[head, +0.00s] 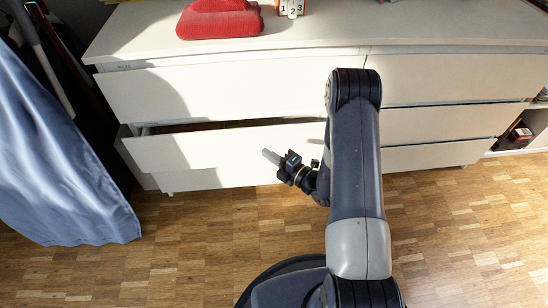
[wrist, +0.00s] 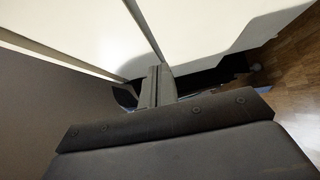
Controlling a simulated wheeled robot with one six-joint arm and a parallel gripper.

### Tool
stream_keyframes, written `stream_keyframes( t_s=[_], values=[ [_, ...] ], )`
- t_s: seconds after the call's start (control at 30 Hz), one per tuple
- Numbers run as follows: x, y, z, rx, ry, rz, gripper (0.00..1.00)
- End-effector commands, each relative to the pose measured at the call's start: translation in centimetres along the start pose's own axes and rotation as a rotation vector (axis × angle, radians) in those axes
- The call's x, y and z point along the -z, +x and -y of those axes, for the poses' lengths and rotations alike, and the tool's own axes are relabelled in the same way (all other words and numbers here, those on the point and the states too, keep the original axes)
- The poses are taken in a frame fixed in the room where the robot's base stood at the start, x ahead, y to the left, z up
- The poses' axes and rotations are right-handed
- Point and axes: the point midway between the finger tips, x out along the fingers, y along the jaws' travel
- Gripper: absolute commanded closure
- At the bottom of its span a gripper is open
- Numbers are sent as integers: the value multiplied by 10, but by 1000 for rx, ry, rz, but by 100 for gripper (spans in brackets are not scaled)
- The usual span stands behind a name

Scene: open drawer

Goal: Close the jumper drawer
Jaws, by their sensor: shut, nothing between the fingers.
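The open drawer (head: 215,148) is the middle one in the left column of a white dresser. Its front stands out from the dresser, with a dark gap along its top edge at the left. The label on the drawer above is too small to read. My gripper (head: 268,155) is in front of the right half of the open drawer's front, its fingers pointing left. I cannot tell if it touches the drawer. In the wrist view my gripper (wrist: 158,84) is shut and empty, with pale panels beyond it.
A red object (head: 220,20) and a number block (head: 291,8) sit on the dresser top (head: 400,30). A blue cloth (head: 60,150) hangs at the left. The right column drawers (head: 440,122) look shut. The parquet floor (head: 200,260) in front is clear.

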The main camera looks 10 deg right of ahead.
Motion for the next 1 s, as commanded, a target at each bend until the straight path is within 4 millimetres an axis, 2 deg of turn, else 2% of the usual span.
stream_keyframes(
  t_s=[0.1,0.27,0.4,0.6,1.0],
  values=[
    [2,28,2,-3,-5,-6,100],
    [2,62,2,-3,-3,-5,100],
    [-15,77,1,-3,-4,0,100],
    [-26,88,1,0,-1,-1,100],
    [-29,90,0,0,-1,-1,100]
  ],
)
